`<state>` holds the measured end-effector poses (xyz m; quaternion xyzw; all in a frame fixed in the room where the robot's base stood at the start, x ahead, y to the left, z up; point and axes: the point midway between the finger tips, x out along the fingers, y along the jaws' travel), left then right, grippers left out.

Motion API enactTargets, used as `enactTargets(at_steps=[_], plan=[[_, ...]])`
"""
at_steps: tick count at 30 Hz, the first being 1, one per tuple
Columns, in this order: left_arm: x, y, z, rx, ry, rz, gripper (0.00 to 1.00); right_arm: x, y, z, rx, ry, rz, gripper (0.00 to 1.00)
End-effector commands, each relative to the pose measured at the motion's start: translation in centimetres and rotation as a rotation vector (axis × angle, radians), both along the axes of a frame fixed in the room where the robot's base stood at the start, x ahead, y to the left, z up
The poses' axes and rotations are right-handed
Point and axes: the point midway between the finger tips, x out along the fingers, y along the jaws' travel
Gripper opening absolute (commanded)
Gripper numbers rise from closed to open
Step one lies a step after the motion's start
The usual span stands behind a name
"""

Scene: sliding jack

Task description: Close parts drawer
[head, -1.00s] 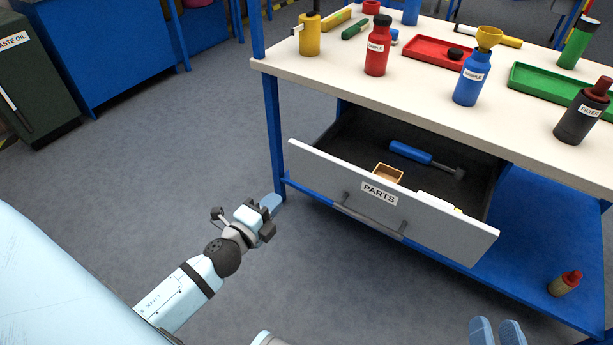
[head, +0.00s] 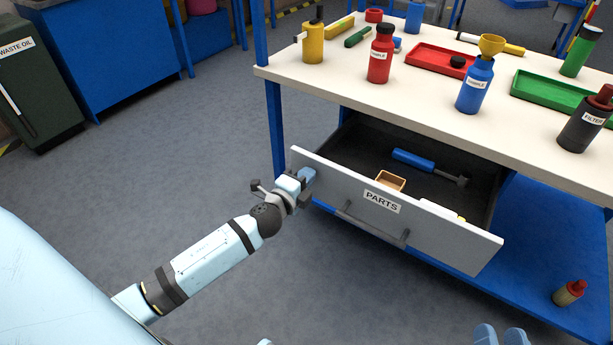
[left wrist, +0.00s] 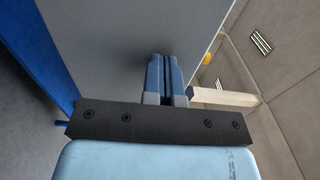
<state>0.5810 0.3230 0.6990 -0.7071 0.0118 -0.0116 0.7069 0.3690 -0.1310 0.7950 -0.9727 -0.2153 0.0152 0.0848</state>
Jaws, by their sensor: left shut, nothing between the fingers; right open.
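The parts drawer (head: 459,236) is a grey-fronted drawer with a PARTS label and a bar handle (head: 371,225). It is pulled out below the workbench top. My left gripper (head: 307,174) is shut and empty, with its fingertips at the left end of the drawer front; I cannot tell whether they touch it. In the left wrist view its blue fingers (left wrist: 166,75) are together and point at a grey panel, the drawer front (left wrist: 110,40). My right gripper (head: 500,335) is at the bottom edge, fingers apart and empty.
The drawer holds a blue-handled tool (head: 413,159) and a small orange box (head: 391,181). Bottles and trays stand on the workbench (head: 430,100). Floor (head: 130,190) at left is clear.

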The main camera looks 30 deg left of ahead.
Motion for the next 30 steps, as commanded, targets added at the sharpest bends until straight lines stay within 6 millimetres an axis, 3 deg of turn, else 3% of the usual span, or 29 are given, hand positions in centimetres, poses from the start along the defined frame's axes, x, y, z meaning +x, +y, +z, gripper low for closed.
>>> enactTargets(at_steps=[8,14,20,26,30], plan=[[0.1,0.0,0.0,0.0,0.0,0.0,0.0,0.1,0.0,0.1,-0.004,-0.004,0.003,0.42],[1.6,-0.1,0.1,0.001,-0.002,-0.001,0.0,0.2,0.0,0.0,-0.006,-0.001,0.002,0.42],[5.6,-0.2,0.2,-0.001,-0.004,0.0,0.0,0.1,0.0,-0.3,-0.011,0.009,0.0,0.42],[11.1,-0.4,0.1,-0.001,-0.003,-0.001,0.0,0.0,0.1,-0.8,0.003,0.01,-0.002,0.42],[14.9,-0.5,-0.1,0.0,-0.003,0.0,0.0,-0.1,0.3,-0.1,0.038,-0.032,0.003,0.42]])
